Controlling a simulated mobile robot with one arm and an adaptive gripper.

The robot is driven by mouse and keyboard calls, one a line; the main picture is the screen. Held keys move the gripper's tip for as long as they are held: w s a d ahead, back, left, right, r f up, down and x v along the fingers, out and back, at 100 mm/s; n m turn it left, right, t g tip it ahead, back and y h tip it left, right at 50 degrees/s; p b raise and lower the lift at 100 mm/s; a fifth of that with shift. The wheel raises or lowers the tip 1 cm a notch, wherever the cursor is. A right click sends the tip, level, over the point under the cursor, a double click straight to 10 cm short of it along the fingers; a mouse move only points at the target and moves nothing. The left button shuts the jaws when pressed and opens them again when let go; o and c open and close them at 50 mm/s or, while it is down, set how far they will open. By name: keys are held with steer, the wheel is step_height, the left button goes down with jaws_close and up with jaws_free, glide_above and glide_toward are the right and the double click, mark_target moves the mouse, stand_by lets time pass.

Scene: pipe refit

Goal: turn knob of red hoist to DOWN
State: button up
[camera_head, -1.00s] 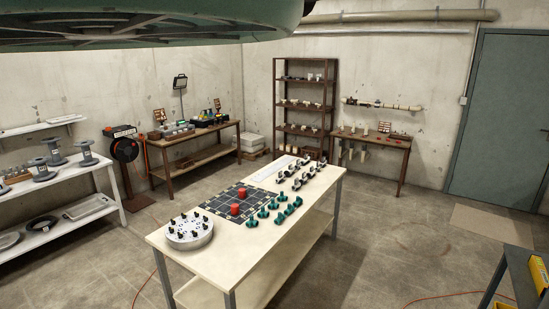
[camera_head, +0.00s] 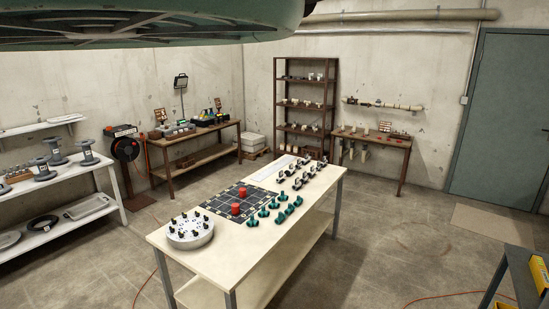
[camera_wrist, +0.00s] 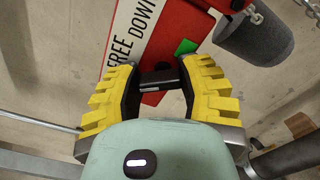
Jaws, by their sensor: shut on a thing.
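The red hoist (camera_wrist: 187,22) fills the upper middle of the wrist view. Its white label plate (camera_wrist: 128,35) reads FREE and DOWN, partly cut off at the top edge. A small green patch (camera_wrist: 186,46) sits on the red face. The dark knob (camera_wrist: 160,80) is between the yellow and black fingers of my gripper (camera_wrist: 160,94), which is shut on it. The fingers hide the knob's sides, and I cannot tell which word it points at. Neither the hoist nor my gripper shows in the head view.
A dark grey cylinder (camera_wrist: 254,38) hangs beside the hoist at the upper right of the wrist view, near a chain (camera_wrist: 306,8). The head view shows a cream table (camera_head: 200,262) with parts, a brown shelf rack (camera_head: 304,91) and open floor around them.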

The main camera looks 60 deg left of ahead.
steer(key=shift+c, duration=0.5)
steer(key=shift+m+b, duration=0.3)
steer(key=shift+b, duration=0.05)
steer(key=shift+f+m+b, duration=0.1)
steer(key=shift+m+b, duration=0.4)
steer(key=shift+m, duration=0.1)
steer(key=m+b, duration=0.5)
steer(key=shift+s+f, duration=0.15)
steer(key=m+b, duration=0.5)
steer(key=b, duration=0.1)
steer(key=shift+m+b, duration=0.9)
steer(key=shift+b, duration=0.25)
steer(key=shift+r, duration=0.2)
